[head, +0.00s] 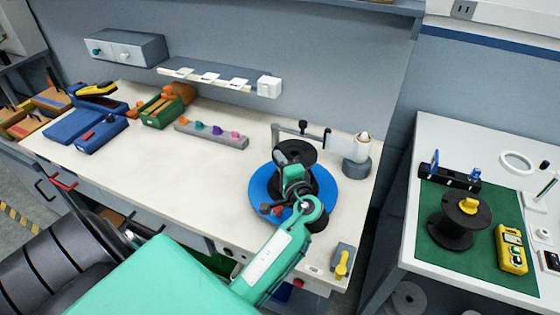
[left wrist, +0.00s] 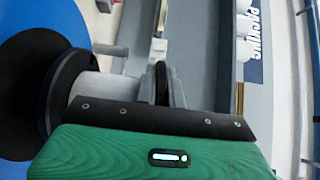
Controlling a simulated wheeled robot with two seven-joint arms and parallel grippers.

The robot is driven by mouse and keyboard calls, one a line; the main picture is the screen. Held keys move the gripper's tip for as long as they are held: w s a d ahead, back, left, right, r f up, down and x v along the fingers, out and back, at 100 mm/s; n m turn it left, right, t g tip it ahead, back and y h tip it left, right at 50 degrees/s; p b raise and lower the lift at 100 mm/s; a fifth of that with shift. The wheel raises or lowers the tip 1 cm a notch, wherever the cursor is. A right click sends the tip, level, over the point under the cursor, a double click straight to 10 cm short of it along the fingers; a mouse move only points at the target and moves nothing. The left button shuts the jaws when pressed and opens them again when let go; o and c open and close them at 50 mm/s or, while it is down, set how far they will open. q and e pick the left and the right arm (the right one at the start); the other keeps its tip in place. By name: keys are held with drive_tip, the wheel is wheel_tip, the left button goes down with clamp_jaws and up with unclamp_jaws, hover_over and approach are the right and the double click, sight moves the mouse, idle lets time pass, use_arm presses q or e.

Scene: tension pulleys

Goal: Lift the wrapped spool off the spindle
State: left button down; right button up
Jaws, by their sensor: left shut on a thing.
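A black spool (head: 301,155) stands over a round blue disc (head: 262,180) at the right end of the cream workbench. My left gripper (head: 293,182) is at the spool's near side and shut on it; the gripper and wrist cover much of it. In the left wrist view the spool's dark flange (left wrist: 62,90) shows at left in front of the blue disc (left wrist: 30,40), with a pale grey part beside it. The spindle is hidden, and I cannot tell whether the spool is clear of the disc. My right gripper is not in view.
A grey cylinder (head: 356,167) and a bracket with a black knob (head: 303,127) stand close behind the spool.

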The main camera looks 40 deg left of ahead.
use_arm(q)
drive_tip(key=shift+r, duration=0.1)
idle(0.4)
drive_tip(key=shift+r, duration=0.2)
drive_tip(key=shift+r+p, duration=1.1)
drive_tip(key=shift+r, duration=0.4)
drive_tip(key=shift+r, duration=0.1)
